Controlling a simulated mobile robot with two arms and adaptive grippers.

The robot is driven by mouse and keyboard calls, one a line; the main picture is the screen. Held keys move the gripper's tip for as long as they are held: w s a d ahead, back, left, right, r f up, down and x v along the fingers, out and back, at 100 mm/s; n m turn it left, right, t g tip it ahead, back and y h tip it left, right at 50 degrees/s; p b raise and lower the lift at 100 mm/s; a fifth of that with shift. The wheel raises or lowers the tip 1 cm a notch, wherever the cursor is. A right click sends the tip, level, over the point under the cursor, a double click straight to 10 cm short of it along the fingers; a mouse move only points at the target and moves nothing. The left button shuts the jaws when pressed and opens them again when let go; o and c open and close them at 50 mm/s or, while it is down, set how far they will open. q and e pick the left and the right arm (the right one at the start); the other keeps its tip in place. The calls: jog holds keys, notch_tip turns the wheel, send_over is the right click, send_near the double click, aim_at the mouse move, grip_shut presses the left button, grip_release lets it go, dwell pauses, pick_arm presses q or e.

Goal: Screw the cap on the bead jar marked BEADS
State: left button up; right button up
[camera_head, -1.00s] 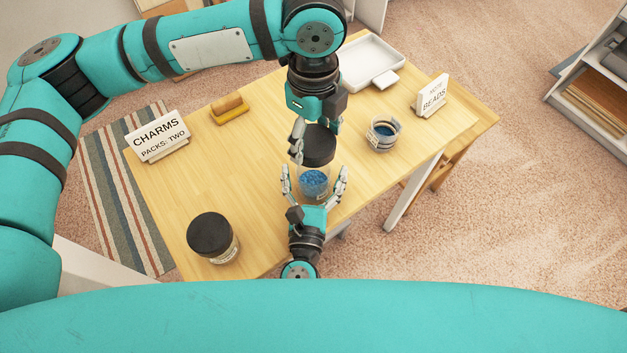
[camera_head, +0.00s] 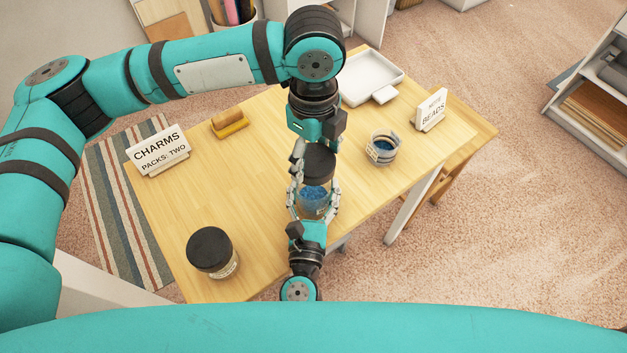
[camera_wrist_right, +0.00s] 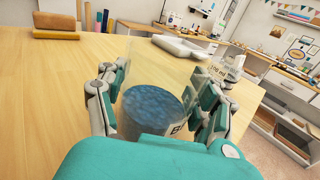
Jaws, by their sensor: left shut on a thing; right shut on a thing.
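The bead jar (camera_head: 314,195) is clear, with blue beads inside, near the table's front edge. My right gripper (camera_head: 313,203) is shut on its sides. In the right wrist view the jar (camera_wrist_right: 152,107) stands between my right fingers, with part of a label letter showing. A dark cap (camera_head: 318,163) is right above the jar, with my left gripper (camera_head: 314,152) shut on it from above. I cannot tell whether the cap touches the rim. The sign marked BEADS (camera_head: 431,109) stands at the table's right end.
A dark-capped jar (camera_head: 211,252) stands at the front left. An open container of blue bits (camera_head: 382,147) is right of the bead jar. The table's left middle is clear.

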aim_at(313, 195)
pick_arm(q)
jog(key=shift+f, duration=1.9)
jog(key=shift+f, duration=0.9)
jog(key=shift+f, duration=0.55)
